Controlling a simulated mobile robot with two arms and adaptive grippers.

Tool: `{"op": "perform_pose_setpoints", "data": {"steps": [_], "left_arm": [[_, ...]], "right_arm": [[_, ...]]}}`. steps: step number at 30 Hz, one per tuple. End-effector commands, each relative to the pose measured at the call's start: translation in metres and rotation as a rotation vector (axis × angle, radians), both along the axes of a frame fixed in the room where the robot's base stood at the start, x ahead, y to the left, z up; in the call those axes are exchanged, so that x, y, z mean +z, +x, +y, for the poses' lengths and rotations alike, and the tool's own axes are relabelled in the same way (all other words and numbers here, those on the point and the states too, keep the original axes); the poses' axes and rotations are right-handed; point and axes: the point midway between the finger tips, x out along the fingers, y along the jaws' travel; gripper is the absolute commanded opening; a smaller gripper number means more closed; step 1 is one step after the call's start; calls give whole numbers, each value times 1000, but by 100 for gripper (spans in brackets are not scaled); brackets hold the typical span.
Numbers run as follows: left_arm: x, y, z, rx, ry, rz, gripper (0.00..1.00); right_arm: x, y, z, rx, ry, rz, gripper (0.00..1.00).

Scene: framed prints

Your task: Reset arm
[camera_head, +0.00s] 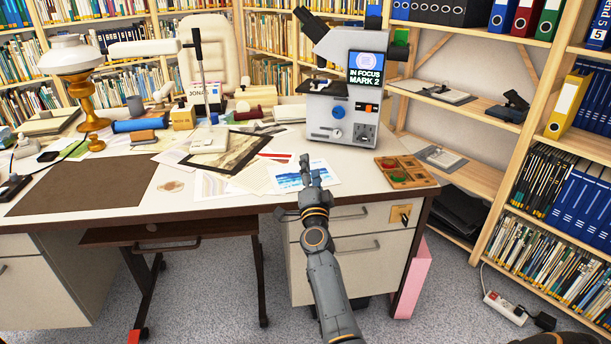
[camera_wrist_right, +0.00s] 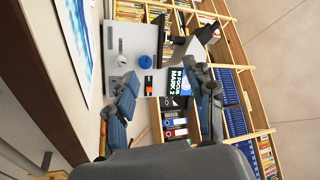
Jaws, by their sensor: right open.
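My right gripper (camera_head: 304,166) reaches in from the bottom of the head view and hangs at the front edge of the desk (camera_head: 90,222), close to a blue-and-white print (camera_head: 306,178). It holds nothing. In the right wrist view its two fingers (camera_wrist_right: 168,105) stand apart, with the microscope's screen showing in the background between them. A framed picture (camera_head: 232,150) lies flat on the desk farther back. My left gripper does not show in either view.
A microscope device (camera_head: 343,110) stands on the desk behind the gripper. A wooden tray (camera_head: 405,172) lies to its right. A lamp (camera_head: 93,105) stands at the left. Shelves (camera_head: 480,180) with binders and books line the right. The brown desk mat (camera_head: 85,185) is bare.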

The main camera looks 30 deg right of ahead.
Motion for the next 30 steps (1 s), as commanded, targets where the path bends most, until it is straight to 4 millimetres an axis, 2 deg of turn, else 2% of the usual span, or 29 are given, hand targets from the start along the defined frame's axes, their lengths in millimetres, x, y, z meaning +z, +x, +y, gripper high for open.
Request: {"op": "perform_pose_setpoints", "data": {"steps": [22, 23, 26, 29, 30], "left_arm": [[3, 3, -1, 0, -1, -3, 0], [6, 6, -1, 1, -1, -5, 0], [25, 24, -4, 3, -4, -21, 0], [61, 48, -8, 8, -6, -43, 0], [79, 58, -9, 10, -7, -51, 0]], "right_arm": [[-2, -1, 10, 36, -38, 21, 54], [-3, -3, 15, 52, -54, 32, 54], [-14, -10, 46, 159, -160, 104, 54], [-42, -30, 100, 337, -326, 251, 54], [-58, -43, 123, 413, -395, 322, 54]]}}
